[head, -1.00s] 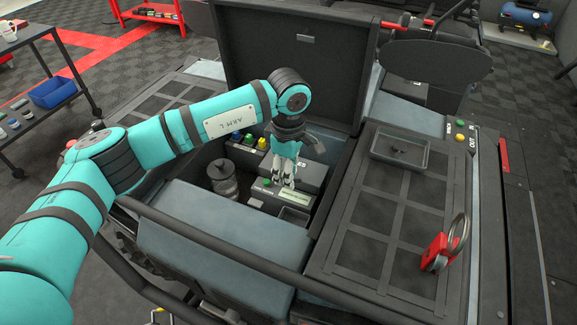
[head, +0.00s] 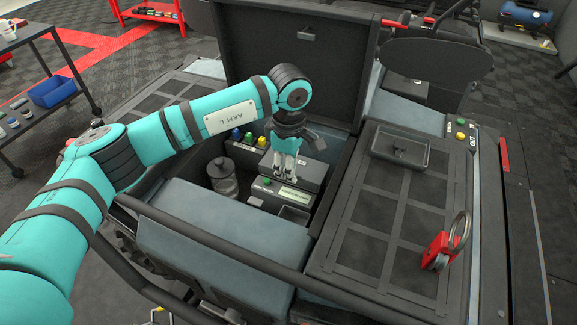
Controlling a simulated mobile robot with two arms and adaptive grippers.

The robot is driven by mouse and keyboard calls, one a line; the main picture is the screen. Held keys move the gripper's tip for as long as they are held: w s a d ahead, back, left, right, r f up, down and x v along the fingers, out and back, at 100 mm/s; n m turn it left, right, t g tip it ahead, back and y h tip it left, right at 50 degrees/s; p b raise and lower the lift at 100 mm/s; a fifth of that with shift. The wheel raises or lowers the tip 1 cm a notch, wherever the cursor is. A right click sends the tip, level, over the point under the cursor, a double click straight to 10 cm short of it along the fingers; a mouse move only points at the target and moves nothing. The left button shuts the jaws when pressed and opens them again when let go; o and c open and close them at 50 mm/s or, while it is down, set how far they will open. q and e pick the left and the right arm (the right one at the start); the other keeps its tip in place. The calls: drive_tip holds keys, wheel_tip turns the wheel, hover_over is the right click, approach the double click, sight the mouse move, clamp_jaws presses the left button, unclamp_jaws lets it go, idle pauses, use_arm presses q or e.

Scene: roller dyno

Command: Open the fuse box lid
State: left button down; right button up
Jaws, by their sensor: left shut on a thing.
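The fuse box appears to be the dark grey box low in the open compartment, with its grey lid (head: 311,176) on top. My left gripper (head: 284,174) reaches down from above, shut on the lid's near edge. The fingers hide part of the lid, and I cannot tell how far it is raised. My right gripper is not in view.
A large dark cover (head: 290,75) stands upright behind the compartment. A red padlock (head: 437,250) lies on the right panel.

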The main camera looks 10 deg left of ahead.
sight(299, 164)
use_arm(q)
drive_tip(key=shift+w+d+r+b, duration=0.25)
drive_tip(key=shift+w+r+b, duration=0.6)
drive_tip(key=shift+b, duration=0.3)
drive_tip(key=shift+w+d+r+b, duration=0.3)
drive_tip(key=shift+w+r+b, duration=0.25)
drive_tip(key=shift+w+r, duration=0.3)
drive_tip(key=shift+w+d+r, duration=0.2)
drive_tip(key=shift+w, duration=0.4)
drive_tip(key=c, duration=1.5)
unclamp_jaws()
drive_tip(key=shift+w+f, duration=0.1)
drive_tip(key=shift+w, duration=0.05)
drive_tip(key=shift+o, duration=0.4)
drive_tip(key=shift+w+d+f, duration=0.1)
drive_tip(key=shift+w+d, duration=0.1)
drive_tip(key=shift+w, duration=0.2)
drive_tip(key=shift+s+r, duration=0.1)
drive_tip(key=shift+r, duration=0.25)
wheel_tip(299, 164, up, 11)
drive_tip(key=shift+r, duration=0.2)
